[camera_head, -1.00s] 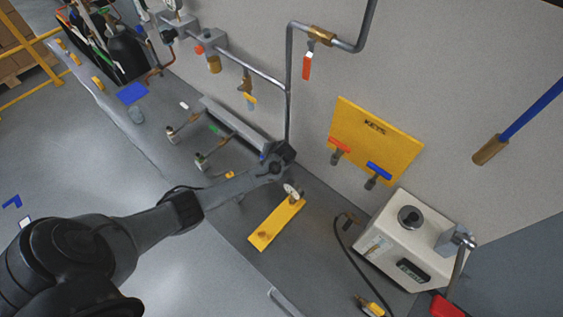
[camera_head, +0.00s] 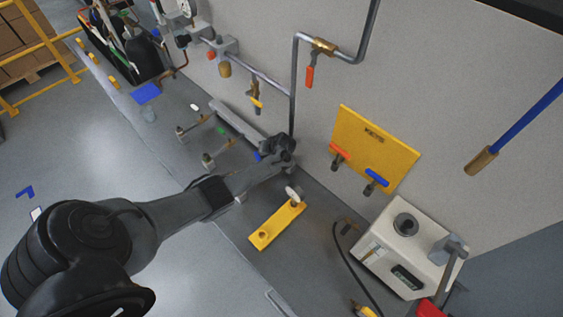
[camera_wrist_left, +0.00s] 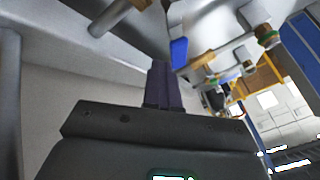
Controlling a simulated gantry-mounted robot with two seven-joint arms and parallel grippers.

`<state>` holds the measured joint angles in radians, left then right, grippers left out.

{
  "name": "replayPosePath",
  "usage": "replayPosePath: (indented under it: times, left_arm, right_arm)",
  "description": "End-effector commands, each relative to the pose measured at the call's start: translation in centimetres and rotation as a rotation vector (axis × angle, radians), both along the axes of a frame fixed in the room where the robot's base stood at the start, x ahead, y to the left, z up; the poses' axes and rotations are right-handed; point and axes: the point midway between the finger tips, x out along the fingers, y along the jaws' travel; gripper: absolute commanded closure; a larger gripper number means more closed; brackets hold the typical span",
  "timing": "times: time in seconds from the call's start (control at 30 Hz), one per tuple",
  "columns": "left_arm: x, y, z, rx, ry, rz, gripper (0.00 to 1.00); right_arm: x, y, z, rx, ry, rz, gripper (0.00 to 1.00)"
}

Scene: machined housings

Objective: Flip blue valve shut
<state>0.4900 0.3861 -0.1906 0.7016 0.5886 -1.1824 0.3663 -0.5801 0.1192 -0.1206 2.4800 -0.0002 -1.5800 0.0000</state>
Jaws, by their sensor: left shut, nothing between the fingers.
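A small blue valve handle (camera_head: 257,156) shows at the wall end of the manifold on the bench, just left of my left gripper (camera_head: 284,150). In the left wrist view, the blue handle (camera_wrist_left: 179,53) stands just right of and beyond the dark fingertips (camera_wrist_left: 160,68), on a brass fitting. My left fingers are shut together and empty. I cannot tell whether they touch the handle. Another blue handle (camera_head: 377,177) is on a valve hanging from the yellow KEYS board (camera_head: 349,148). My right gripper is out of view.
A yellow bar (camera_head: 277,226) with a small gauge lies on the bench right of my left arm. A white box instrument (camera_head: 390,262) and black cable stand farther right. A grey vertical pipe (camera_head: 294,85) runs down the wall above my gripper. A red-handled valve (camera_head: 310,76) hangs above.

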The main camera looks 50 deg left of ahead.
Motion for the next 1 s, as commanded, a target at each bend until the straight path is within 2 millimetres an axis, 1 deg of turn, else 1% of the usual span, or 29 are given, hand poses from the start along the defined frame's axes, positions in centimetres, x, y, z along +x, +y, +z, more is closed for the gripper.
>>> replayPosePath:
  times: [0.07,0.2,0.5,1.0]
  left_arm:
    - [-0.6,0.4,-0.2,0.0,0.004,0.017,1.0]
    - [-1.0,0.7,-0.2,0.0,0.003,0.014,1.0]
    - [-1.5,1.0,-0.1,0.0,0.003,0.125,1.0]
    - [-1.5,1.0,-0.1,0.0,0.001,0.146,1.0]
  right_arm:
    - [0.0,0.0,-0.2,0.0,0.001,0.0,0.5]
    - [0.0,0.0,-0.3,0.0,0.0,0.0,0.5]
    - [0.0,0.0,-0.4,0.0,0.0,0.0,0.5]
    - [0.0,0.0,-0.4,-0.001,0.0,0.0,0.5]
